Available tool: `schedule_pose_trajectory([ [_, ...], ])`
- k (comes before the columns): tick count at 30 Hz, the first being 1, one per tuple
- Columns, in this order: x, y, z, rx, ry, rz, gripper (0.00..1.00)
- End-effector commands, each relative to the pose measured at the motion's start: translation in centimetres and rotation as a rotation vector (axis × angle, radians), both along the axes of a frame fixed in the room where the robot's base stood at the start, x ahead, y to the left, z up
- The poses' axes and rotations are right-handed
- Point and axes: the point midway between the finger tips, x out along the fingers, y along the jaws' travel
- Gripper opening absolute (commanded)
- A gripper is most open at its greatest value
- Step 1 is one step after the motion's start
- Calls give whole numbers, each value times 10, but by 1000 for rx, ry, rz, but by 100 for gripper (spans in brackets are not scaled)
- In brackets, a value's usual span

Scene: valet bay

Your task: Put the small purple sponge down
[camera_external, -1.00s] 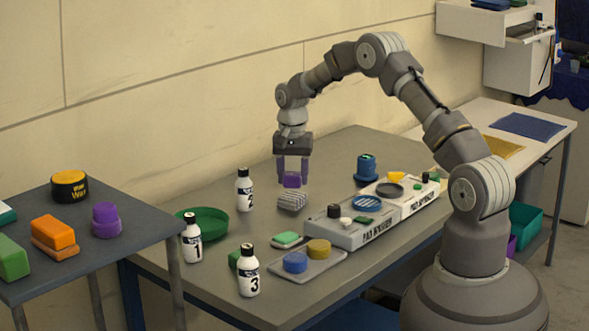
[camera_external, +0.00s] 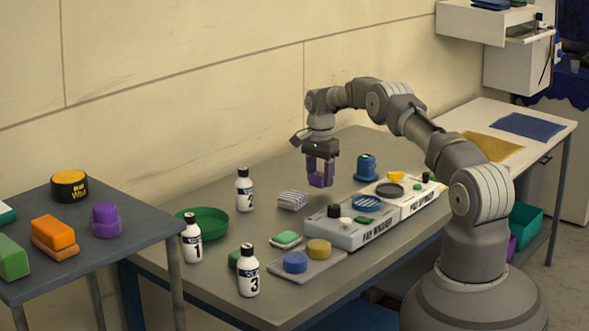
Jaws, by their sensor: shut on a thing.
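The small purple sponge (camera_external: 317,180) is held between the fingers of my gripper (camera_external: 320,174). My gripper points down and is shut on it. The sponge is over the grey table (camera_external: 245,255), behind the box with the pad labels and right of the grey striped block (camera_external: 292,200). It looks a little above the table top, but I cannot tell the exact gap. The fingers hide part of the sponge.
A blue stacked item (camera_external: 366,168) stands close to the right of the gripper. The labelled boxes (camera_external: 352,238) with pads are in front. Bottles (camera_external: 244,190), a green dish (camera_external: 212,222) and a grey tray (camera_external: 325,264) lie left and front. The table behind the striped block is clear.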

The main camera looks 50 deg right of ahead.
Motion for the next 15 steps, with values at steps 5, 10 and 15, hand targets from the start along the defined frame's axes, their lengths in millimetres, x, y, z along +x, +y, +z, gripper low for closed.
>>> schedule_pose_trajectory([
  [5, 0, 0, -19, -1, -1, 1, 24],
  [10, 0, 0, -18, -1, -1, 1, 24],
  [15, 0, 0, -20, 0, -1, 1, 64],
])
